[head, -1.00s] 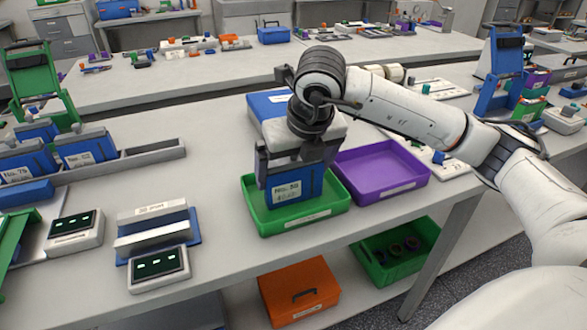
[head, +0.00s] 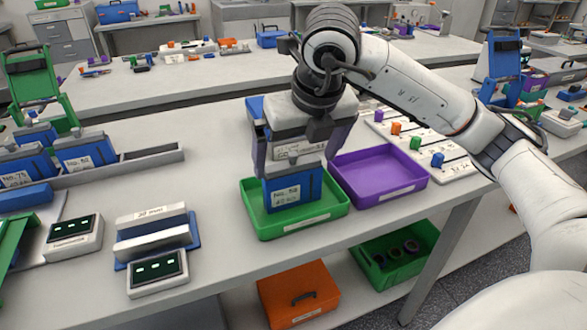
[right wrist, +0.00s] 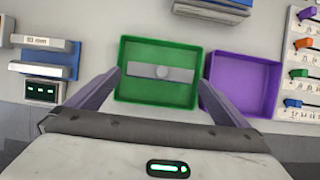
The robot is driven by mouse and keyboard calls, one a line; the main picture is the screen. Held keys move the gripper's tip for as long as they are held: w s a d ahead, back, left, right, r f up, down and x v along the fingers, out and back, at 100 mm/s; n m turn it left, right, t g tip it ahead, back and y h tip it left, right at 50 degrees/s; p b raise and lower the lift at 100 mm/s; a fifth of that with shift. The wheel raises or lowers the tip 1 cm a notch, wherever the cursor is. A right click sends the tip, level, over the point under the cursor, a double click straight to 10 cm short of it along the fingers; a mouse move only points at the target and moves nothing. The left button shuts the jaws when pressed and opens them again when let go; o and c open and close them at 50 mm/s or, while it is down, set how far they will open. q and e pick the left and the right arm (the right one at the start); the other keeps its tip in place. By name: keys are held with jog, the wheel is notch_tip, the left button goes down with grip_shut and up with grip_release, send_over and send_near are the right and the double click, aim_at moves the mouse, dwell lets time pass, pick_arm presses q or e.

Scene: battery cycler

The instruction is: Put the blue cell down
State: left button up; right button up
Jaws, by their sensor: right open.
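The blue cell (head: 293,190), with a white number label, stands upright in the green tray (head: 315,223). My right gripper (head: 298,164) is directly above the cell, pointing down. Its fingers are spread wide on either side, clear of the cell's top, and it holds nothing. The cell's underside is hidden by the tray's front wall. My left gripper is not in view.
An empty purple tray (head: 379,180) stands right beside the green one. A board with coloured sliders (head: 430,146) lies further right. At left are small display units (head: 157,270) and more blue cells (head: 86,151) in a grey rack. The bench's front edge is close to the green tray.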

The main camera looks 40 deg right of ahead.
jog(key=v, duration=0.6)
jog(key=shift+p, duration=0.3)
